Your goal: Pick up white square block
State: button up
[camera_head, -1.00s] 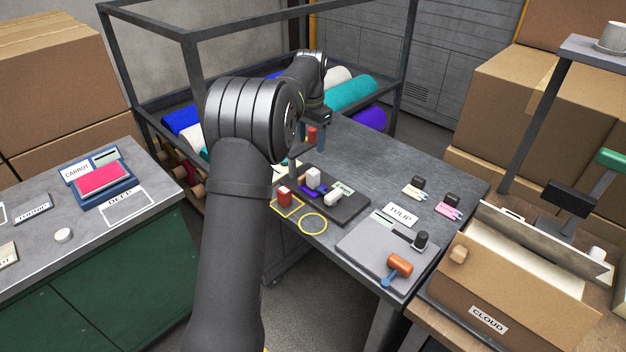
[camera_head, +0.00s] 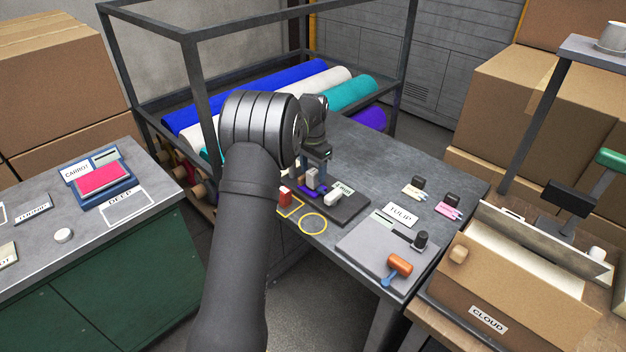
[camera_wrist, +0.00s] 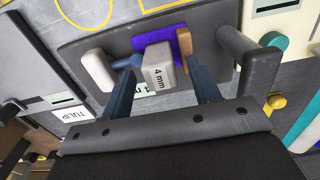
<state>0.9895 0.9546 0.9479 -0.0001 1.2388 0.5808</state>
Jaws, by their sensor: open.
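The white square block (camera_wrist: 157,65), marked "4 mm" on one face, stands on a purple pad (camera_wrist: 182,42) on a dark grey board. In the head view the white block (camera_head: 312,179) shows just below my gripper (camera_head: 318,170). In the wrist view my gripper (camera_wrist: 160,70) is open, with one finger on each side of the block. A gap shows on the right side. Whether the left finger touches the block is hard to tell.
A dark upright bar (camera_wrist: 248,60) stands to the right. A red block (camera_head: 284,195) and a yellow ring (camera_head: 313,223) are near the table edge. A TULIP card (camera_head: 401,214) lies to the right.

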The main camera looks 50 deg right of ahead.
grip_shut()
jog(key=shift+r, duration=0.1)
